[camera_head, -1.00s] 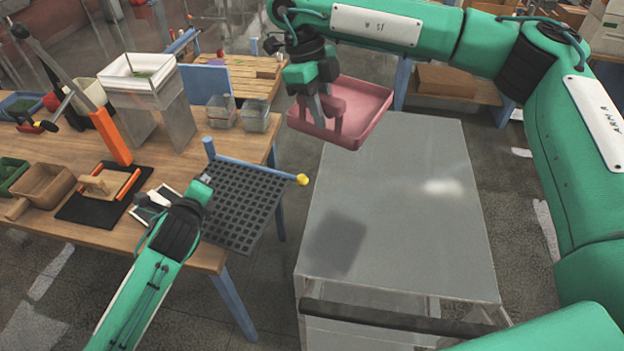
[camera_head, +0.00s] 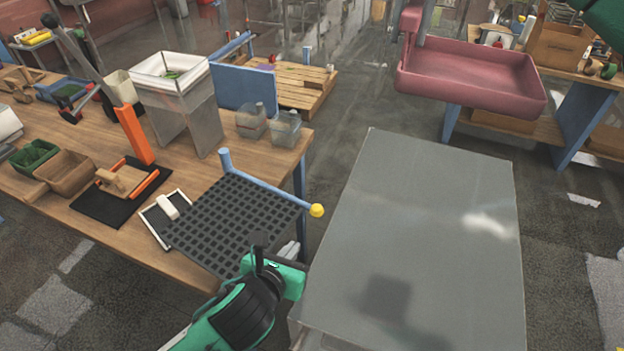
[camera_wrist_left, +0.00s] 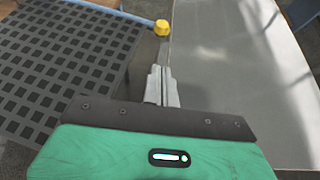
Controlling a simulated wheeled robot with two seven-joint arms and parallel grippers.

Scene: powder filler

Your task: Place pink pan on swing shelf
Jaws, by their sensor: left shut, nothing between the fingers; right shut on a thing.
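The pink pan (camera_head: 470,78) hangs in the air at the upper right of the head view, above the far end of the grey cabinet. My right gripper (camera_head: 427,14) is mostly cut off by the top edge; a grey finger shows at the pan's handle, and it is shut on the pan. The swing shelf (camera_head: 225,222), a black perforated grid with a blue bar and yellow knob (camera_head: 317,210), sits at the wooden table's right edge and is empty. My left gripper (camera_head: 291,250) is shut and empty beside the shelf's near right corner; its closed fingers also show in the left wrist view (camera_wrist_left: 161,84).
The grey cabinet top (camera_head: 430,230) is bare, with a shadow on it. The wooden table (camera_head: 215,170) holds a hopper (camera_head: 170,85), an orange post (camera_head: 134,135), clear containers (camera_head: 285,128) and brown and green bins. A white-framed item (camera_head: 165,215) lies beside the shelf.

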